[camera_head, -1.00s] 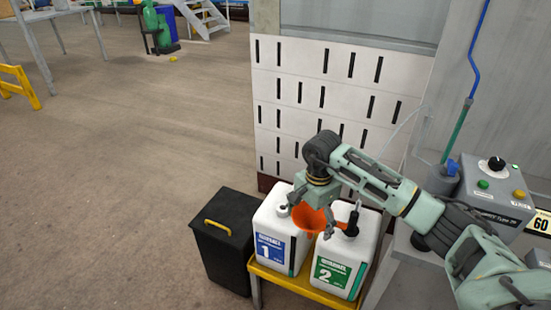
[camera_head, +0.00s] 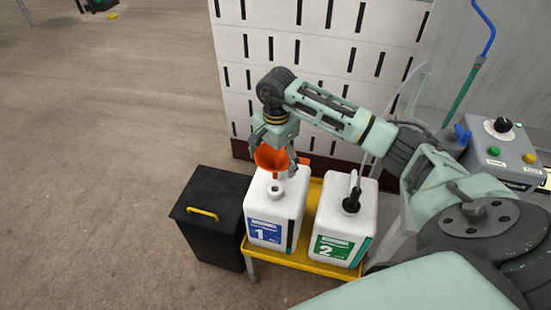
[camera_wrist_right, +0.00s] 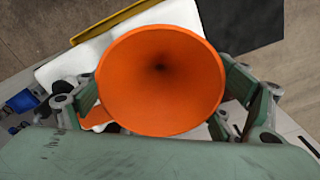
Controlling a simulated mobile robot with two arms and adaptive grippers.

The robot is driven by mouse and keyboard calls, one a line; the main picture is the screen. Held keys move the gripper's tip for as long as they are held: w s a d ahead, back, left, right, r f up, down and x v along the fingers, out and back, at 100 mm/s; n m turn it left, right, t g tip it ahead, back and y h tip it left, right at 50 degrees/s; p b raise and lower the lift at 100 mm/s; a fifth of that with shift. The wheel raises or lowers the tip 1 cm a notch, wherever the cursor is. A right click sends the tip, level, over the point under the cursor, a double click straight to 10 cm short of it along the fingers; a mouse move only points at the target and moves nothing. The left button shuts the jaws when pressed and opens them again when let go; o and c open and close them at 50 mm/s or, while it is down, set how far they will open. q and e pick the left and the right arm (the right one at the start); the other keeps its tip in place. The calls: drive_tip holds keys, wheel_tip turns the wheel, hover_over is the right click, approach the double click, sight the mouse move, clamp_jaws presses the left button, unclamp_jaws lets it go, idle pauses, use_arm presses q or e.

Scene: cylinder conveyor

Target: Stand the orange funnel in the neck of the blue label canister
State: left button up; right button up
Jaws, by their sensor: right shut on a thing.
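The orange funnel (camera_head: 271,158) is in my right gripper (camera_head: 277,152), which is shut on it above the blue label canister. In the right wrist view the funnel (camera_wrist_right: 162,80) shows its wide mouth between the two fingers, with its spout out of sight. The white blue label canister (camera_head: 268,232), marked 1, stands on the left of a yellow stand. Its open neck (camera_head: 274,192) shows just below and in front of the funnel. The funnel appears behind the neck, and I cannot tell whether they touch. My left gripper is not in view.
A white green label canister (camera_head: 340,248), marked 2, stands to the right with a black fitting in its neck. Both stand on the yellow stand (camera_head: 310,264). A black bin (camera_head: 207,243) is at the left. A control box (camera_head: 502,150) is at the right.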

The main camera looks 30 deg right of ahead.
drive_tip(key=shift+w+f, duration=0.1)
drive_tip(key=shift+f, duration=0.1)
drive_tip(key=shift+f+b, duration=0.9)
drive_tip(key=shift+b, duration=0.15)
drive_tip(key=shift+f+b, duration=0.95)
drive_tip(key=shift+f, duration=0.25)
drive_tip(key=shift+b, duration=0.3)
drive_tip(key=shift+f, duration=0.15)
wheel_tip(320, 180, down, 5)
drive_tip(key=b, duration=0.4)
drive_tip(key=shift+f, duration=0.1)
drive_tip(key=shift+b, duration=0.4)
